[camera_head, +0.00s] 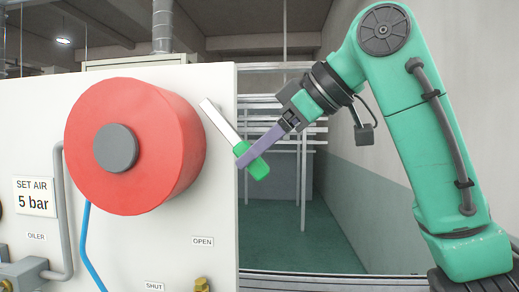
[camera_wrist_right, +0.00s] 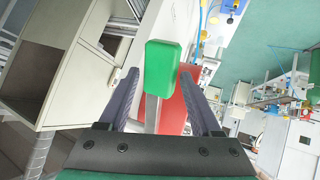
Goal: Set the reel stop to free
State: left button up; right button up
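The reel stop appears to be the pale lever (camera_head: 219,119) with a green grip (camera_head: 258,168), beside the red reel (camera_head: 95,170) on the white panel. The lever slants from upper left down to the green grip at the panel's right edge. My right gripper (camera_head: 252,155) reaches in from the right, its fingers at the green grip. In the right wrist view the green grip (camera_wrist_right: 168,66) shows between my two fingers, which stand apart; a gap shows on its left side, and contact on the right cannot be told. My left gripper is not in view.
The panel (camera_head: 215,215) carries a "SET AIR 5 bar" sign (camera_head: 35,197), an OPEN label (camera_head: 203,241), a SHUT label (camera_head: 154,286), a blue hose (camera_head: 87,240) and a grey pipe (camera_head: 63,225). Open floor (camera_head: 290,230) lies to the panel's right.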

jog(key=shift+o, duration=0.5)
jog(key=shift+d+r, duration=0.15)
jog(key=v, duration=1.4)
jog(key=shift+s, duration=0.2)
jog(key=shift+w, duration=0.15)
